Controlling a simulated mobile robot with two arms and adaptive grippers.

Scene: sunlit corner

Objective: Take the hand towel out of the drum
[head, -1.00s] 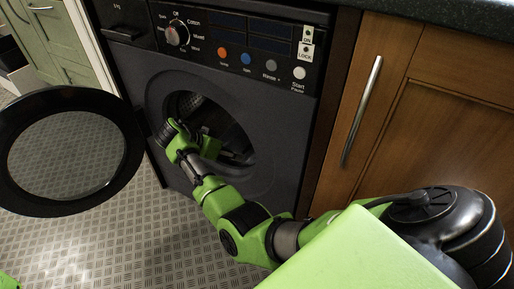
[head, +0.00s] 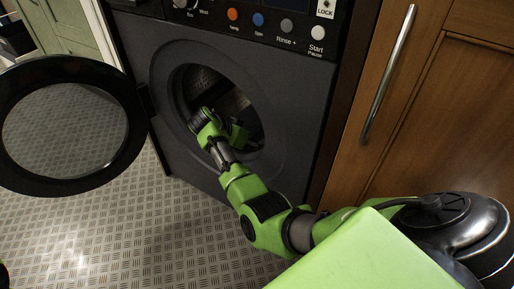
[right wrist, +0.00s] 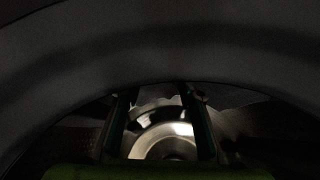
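The washing machine's drum (head: 203,78) is open at the front in the head view. Its inside is dark, with a perforated upper wall. My right arm reaches to the round opening, with its wrist at the lower left of it. The gripper end is inside and mostly hidden in that view. In the right wrist view my right gripper (right wrist: 158,98) shows two dark fingers apart, with nothing visible held between them. A bright round metal surface (right wrist: 165,142) shows beyond and between the fingers. I cannot make out the hand towel in the dark.
The round door (head: 68,125) stands open to the left. Buttons (head: 258,20) line the panel above the opening. A wooden cupboard (head: 430,120) with a long metal handle (head: 388,75) is on the right. The patterned floor (head: 120,230) is clear at the lower left.

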